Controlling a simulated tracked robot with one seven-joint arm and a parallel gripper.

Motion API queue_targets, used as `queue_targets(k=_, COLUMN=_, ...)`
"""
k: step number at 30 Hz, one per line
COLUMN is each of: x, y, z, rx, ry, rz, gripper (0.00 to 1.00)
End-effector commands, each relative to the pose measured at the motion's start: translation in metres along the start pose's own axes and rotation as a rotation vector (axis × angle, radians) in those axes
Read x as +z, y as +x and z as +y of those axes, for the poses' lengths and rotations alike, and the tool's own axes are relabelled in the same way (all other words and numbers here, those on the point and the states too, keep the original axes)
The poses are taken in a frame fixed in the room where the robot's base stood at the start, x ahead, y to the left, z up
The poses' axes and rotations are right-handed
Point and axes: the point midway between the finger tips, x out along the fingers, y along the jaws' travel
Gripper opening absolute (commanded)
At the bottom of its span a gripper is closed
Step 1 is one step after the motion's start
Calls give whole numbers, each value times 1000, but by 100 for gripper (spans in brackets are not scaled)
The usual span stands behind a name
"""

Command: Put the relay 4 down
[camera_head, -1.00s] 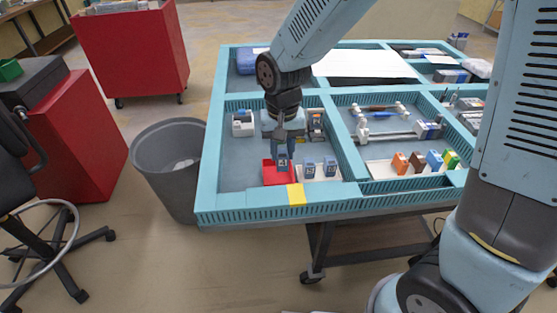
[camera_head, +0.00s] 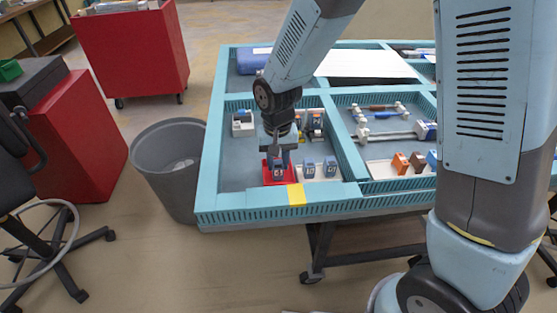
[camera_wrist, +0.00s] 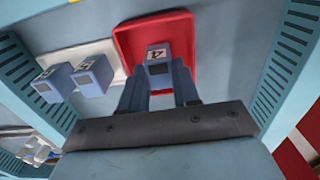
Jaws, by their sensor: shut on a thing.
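Relay 4 is a blue-grey block marked 4 (camera_wrist: 158,58); it also shows in the head view (camera_head: 277,169). My gripper (camera_wrist: 160,92) is shut on it, with one finger on each side. The relay is upright over the red tray (camera_wrist: 128,38), which also shows in the head view (camera_head: 266,176). I cannot tell whether its base touches the tray floor. Two similar blue-grey relays, one marked 5 (camera_wrist: 88,78) and another (camera_wrist: 50,84), stand on a white tray (camera_wrist: 104,52) beside the red one.
A blue divider frame (camera_head: 359,152) walls the compartments, with a yellow mark (camera_head: 296,195) on its front edge. Orange and brown blocks (camera_head: 400,163) stand in the compartment to the right. A grey bin (camera_head: 168,165) stands left of the table. Bare grey floor lies left of the red tray.

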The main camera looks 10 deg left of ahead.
Motion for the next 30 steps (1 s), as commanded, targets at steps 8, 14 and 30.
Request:
queue_targets(k=8, x=0, y=2, z=0, rx=0, ry=0, rz=0, gripper=45)
queue_targets(k=14, x=0, y=2, z=0, rx=0, ry=1, rz=0, gripper=56)
queue_targets(k=30, x=-1, y=-45, z=0, rx=-3, ry=2, rz=5, gripper=56)
